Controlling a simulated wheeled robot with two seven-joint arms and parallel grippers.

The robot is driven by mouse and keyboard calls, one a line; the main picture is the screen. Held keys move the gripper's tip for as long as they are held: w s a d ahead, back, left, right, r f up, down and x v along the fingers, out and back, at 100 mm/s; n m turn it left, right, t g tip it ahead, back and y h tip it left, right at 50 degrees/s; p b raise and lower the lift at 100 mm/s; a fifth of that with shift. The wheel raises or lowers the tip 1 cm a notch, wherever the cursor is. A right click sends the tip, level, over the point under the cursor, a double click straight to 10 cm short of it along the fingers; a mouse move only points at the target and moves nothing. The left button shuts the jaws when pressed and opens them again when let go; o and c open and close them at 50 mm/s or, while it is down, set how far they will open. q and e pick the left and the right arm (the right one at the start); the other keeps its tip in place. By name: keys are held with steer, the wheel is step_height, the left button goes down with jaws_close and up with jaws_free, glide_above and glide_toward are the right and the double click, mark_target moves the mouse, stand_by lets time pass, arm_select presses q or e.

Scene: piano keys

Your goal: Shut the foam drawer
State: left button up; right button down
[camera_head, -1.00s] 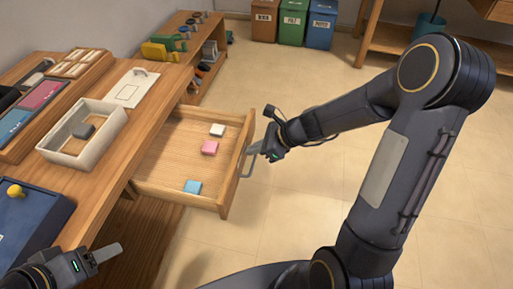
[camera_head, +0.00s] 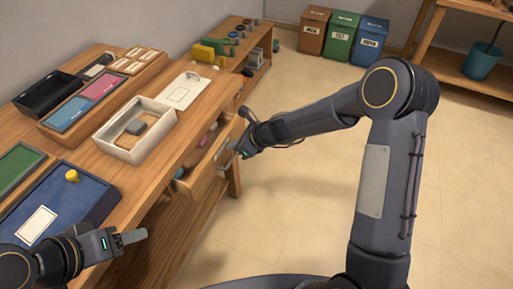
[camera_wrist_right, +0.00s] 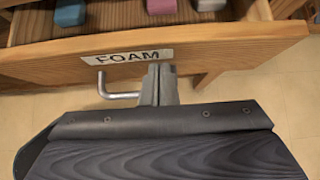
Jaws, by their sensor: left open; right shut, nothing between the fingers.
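Blue (camera_wrist_right: 70,12), pink (camera_wrist_right: 161,6) and pale (camera_wrist_right: 209,4) foam blocks lie inside. My right gripper (camera_head: 240,149) is shut and empty at the drawer front; its fingers (camera_wrist_right: 160,82) are just below the label, beside the handle. They seem to meet the front, but contact is hard to tell. My left gripper (camera_head: 132,238) is open and empty, away from the drawer at lower left.
The table top (camera_head: 180,132) holds a white-walled tray (camera_head: 107,136) with a grey block (camera_head: 135,127), a blue board (camera_head: 100,203) and other trays. A low shelf (camera_head: 262,63) with tools stands beyond. The floor (camera_head: 300,210) right of the drawer is clear.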

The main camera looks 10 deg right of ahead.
mark_target(221, 137)
steer(key=w+a, duration=0.1)
steer(key=w+a+p, duration=0.1)
steer(key=a, duration=0.1)
steer(key=w+a+p, duration=0.1)
steer(key=a, duration=0.1)
steer(key=shift+w+a+r, duration=0.1)
steer(key=shift+w, duration=0.15)
arm_select(q)
step_height(221, 137, up, 3)
steer(key=shift+s+d+r, duration=0.1)
arm_select(e)
steer(key=shift+w+a, duration=0.1)
steer(key=shift+a, duration=0.05)
steer(key=shift+r, duration=0.1)
